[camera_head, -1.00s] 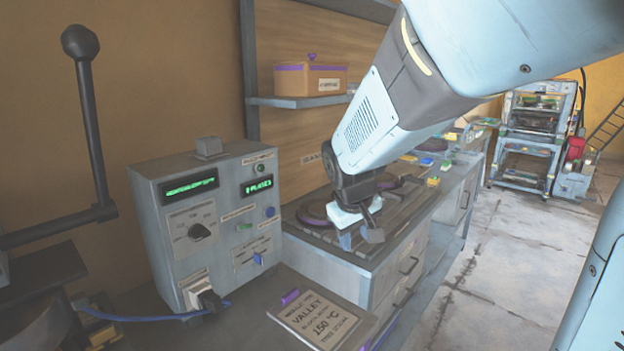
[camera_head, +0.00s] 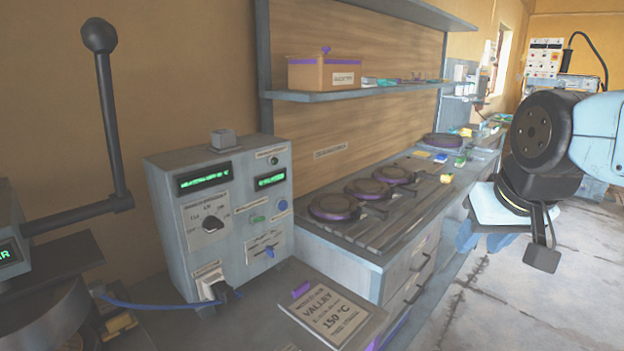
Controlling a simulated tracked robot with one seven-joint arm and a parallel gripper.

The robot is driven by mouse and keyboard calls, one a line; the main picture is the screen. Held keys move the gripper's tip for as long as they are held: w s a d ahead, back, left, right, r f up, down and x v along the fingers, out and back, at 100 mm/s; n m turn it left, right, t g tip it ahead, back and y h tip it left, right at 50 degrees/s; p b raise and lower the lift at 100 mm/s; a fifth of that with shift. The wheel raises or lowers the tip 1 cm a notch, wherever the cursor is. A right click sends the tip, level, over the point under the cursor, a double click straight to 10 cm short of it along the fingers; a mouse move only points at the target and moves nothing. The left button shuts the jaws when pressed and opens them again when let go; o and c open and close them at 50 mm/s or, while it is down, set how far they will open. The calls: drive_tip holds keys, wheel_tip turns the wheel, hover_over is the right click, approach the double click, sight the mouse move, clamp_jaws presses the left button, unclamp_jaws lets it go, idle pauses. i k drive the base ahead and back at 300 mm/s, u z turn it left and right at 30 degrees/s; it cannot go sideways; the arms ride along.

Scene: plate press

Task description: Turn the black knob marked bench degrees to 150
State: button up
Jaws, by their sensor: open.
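The black knob (camera_head: 213,224) sits on a light dial plate on the front of a grey control box (camera_head: 163,235). The dial's lettering is too blurred to read fully, and I cannot tell its exact setting. Two green displays (camera_head: 203,178) glow above it, their text unreadable. My gripper (camera_head: 486,242) is at the right of the view, over the floor beside the counter, well apart from the knob. It is open and empty, with its fingers pointing down.
A plug with a blue cable (camera_head: 213,290) sits low on the box. A black lever (camera_head: 112,125) stands at left. Round purple-rimmed plates (camera_head: 335,207) lie on the counter. A shelf (camera_head: 372,93) hangs above.

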sight(212, 224)
drive_tip(key=z, duration=1.25)
drive_tip(key=i, duration=0.1)
drive_tip(key=u, duration=2.6)
